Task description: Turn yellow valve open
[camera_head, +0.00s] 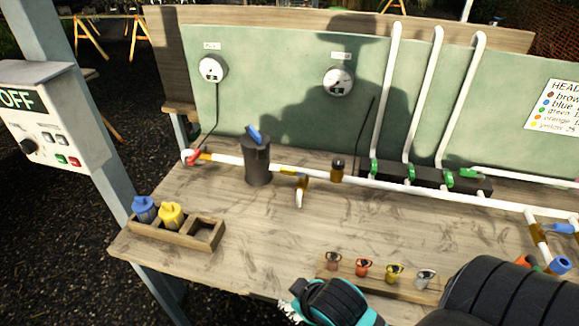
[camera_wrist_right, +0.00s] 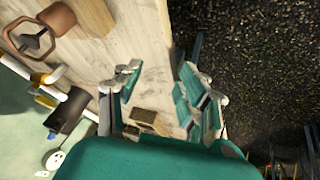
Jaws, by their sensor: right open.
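On the front wooden rack (camera_head: 345,278), a small yellow fitting (camera_head: 394,273) stands in a row with brown (camera_head: 333,261), red (camera_head: 363,267) and grey (camera_head: 425,279) ones. A yellow-and-brown pipe fitting (camera_head: 302,182) sits on the white pipe, with a short white branch. I cannot tell which is the yellow valve, or its setting. My right gripper (camera_head: 290,302) is at the table's front edge, left of the rack. In the wrist view, its teal fingers (camera_wrist_right: 160,72) are apart with nothing gripped. A brown ring-shaped piece (camera_wrist_right: 32,40) shows close by there. My left gripper is not visible.
A wooden tray (camera_head: 208,236) at left holds a blue (camera_head: 144,208) and a yellow cup-like piece (camera_head: 171,215). A dark cylinder (camera_head: 257,165) with a blue handle and a red valve (camera_head: 192,157) stand along the pipe. The table's left middle (camera_head: 250,225) is clear.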

